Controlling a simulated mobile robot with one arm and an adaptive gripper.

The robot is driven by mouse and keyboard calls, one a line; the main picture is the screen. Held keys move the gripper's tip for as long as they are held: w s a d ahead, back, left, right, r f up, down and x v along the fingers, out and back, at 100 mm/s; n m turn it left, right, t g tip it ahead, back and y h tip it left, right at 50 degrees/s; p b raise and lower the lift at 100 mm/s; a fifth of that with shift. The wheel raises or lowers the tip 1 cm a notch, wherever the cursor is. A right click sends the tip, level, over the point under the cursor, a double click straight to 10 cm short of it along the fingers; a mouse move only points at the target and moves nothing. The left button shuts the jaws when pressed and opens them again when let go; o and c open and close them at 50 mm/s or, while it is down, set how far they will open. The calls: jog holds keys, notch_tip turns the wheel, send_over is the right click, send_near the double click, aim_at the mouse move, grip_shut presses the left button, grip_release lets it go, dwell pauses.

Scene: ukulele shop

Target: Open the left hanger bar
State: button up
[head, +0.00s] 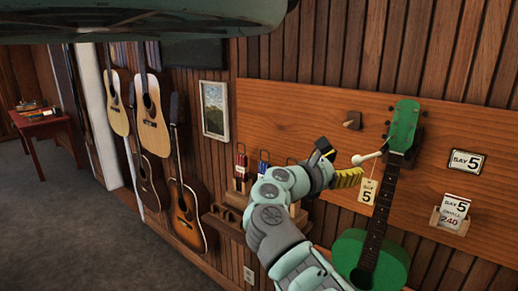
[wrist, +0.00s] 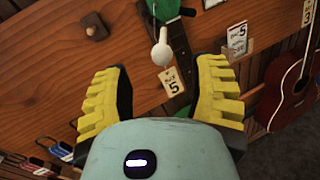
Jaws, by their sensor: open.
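The left hanger bar is a white rod with a rounded end (head: 368,157), lying across the left side of the green ukulele's (head: 372,250) neck, just below its headstock. In the wrist view its white knob (wrist: 162,52) is ahead of the space between my fingers. A tag marked 5 (head: 367,191) hangs by the bar. My gripper (head: 340,165) is open, its yellow ridged fingers spread. It is just left of the bar, and nothing shows between the fingers. In the wrist view the fingers (wrist: 157,85) stand on either side below the knob, apart from it.
A wooden peg (head: 352,121) juts from the panel above left of the bar. A price sign (head: 467,161) and a card holder (head: 450,221) are at the right. Guitars (head: 152,115) hang at the left. A small wooden shelf (head: 224,224) with tools is behind my arm.

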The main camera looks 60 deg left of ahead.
jog(key=s, duration=0.7)
jog(key=shift+a, duration=0.2)
jog(key=shift+w, duration=0.2)
